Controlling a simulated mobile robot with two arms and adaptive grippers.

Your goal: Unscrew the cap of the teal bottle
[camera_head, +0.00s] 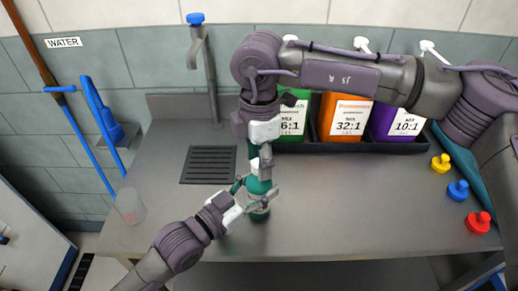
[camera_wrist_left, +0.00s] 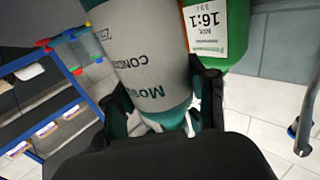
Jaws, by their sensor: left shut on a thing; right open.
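The teal bottle (camera_head: 259,187) stands upright on the grey counter. My left gripper (camera_head: 257,203) comes in from the left and is shut around its lower body. In the left wrist view the bottle (camera_wrist_left: 152,78) shows a pale grey label and lies between the two dark fingers of my left gripper (camera_wrist_left: 165,115). My right gripper (camera_head: 260,163) points down from above, directly over the bottle's top, and is open. The cap is hidden by the right fingers, and I cannot tell whether they touch it.
Green (camera_head: 292,120), orange (camera_head: 345,117) and purple (camera_head: 397,122) jugs stand in a black tray (camera_head: 350,148) behind. Yellow (camera_head: 441,163), blue (camera_head: 458,190) and red (camera_head: 479,222) knobbed pieces lie right. A clear cup (camera_head: 130,206) stands left, near a drain grate (camera_head: 208,165). The front-right counter is clear.

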